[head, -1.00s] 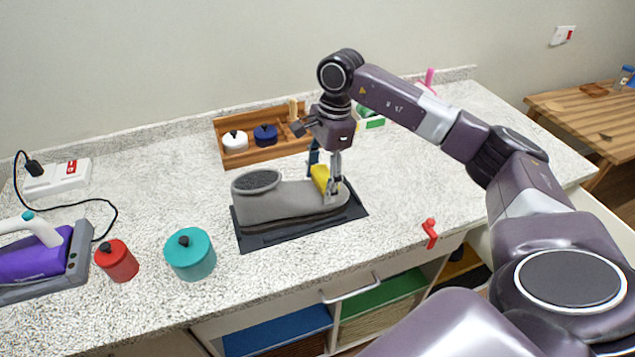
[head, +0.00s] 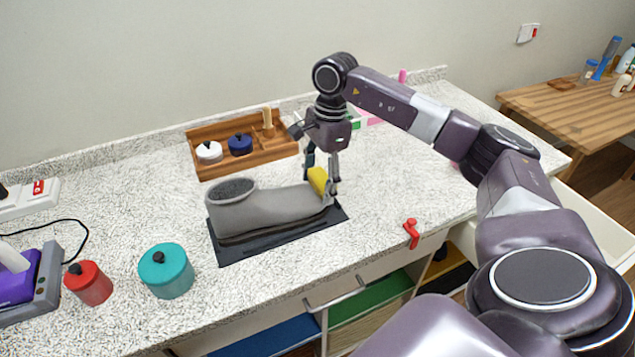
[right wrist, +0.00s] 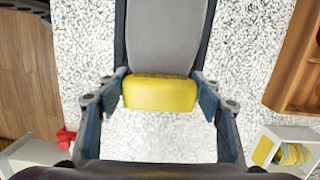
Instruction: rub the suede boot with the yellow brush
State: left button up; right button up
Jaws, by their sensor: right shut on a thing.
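The grey suede boot (head: 262,208) lies sole-down on a dark mat (head: 231,254) on the speckled counter, its toe to the right. My right gripper (head: 324,188) is shut on the yellow brush (head: 318,180) at the boot's toe end. In the right wrist view the brush (right wrist: 160,93) sits between both fingers, across the end of the grey boot (right wrist: 165,35). Whether the brush touches the boot is hard to tell. My left gripper is not in view.
A wooden tray (head: 216,170) with a white pot (head: 208,152) and a dark blue pot (head: 240,144) stands behind the boot. A teal pot (head: 166,272) and a red pot (head: 90,284) stand at left. A red object (head: 411,233) lies near the front edge.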

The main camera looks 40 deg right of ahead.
aim_at(291, 196)
jog(key=shift+w+a, duration=0.2)
jog(key=shift+a, duration=1.6)
jog(key=shift+w+a+r+p, duration=0.1)
jog(key=shift+a+p, duration=0.2)
jog(key=shift+a, duration=0.3)
jog(key=shift+w+a+r+p, duration=0.1)
jog(key=shift+a+p, duration=0.15)
jog(key=shift+a, duration=0.3)
jog(key=shift+w+a, duration=0.2)
jog(key=shift+a, duration=0.2)
jog(key=shift+d+r+p, duration=0.2)
jog(key=shift+r+p, duration=0.4)
jog(key=shift+r, duration=0.45)
jog(key=shift+d+r+p, duration=0.2)
jog(key=shift+r+p, duration=0.4)
jog(key=shift+r, duration=0.4)
jog(key=shift+d+r+p, duration=0.2)
jog(key=shift+r+p, duration=0.4)
jog(key=shift+r, duration=0.45)
jog(key=shift+r, duration=0.1)
jog(key=shift+d+r+p, duration=0.15)
jog(key=shift+r+p, duration=0.3)
jog(key=shift+r, duration=0.3)
jog(key=shift+d+r+p, duration=0.1)
jog(key=shift+r+p, duration=0.35)
jog(key=shift+r, duration=0.25)
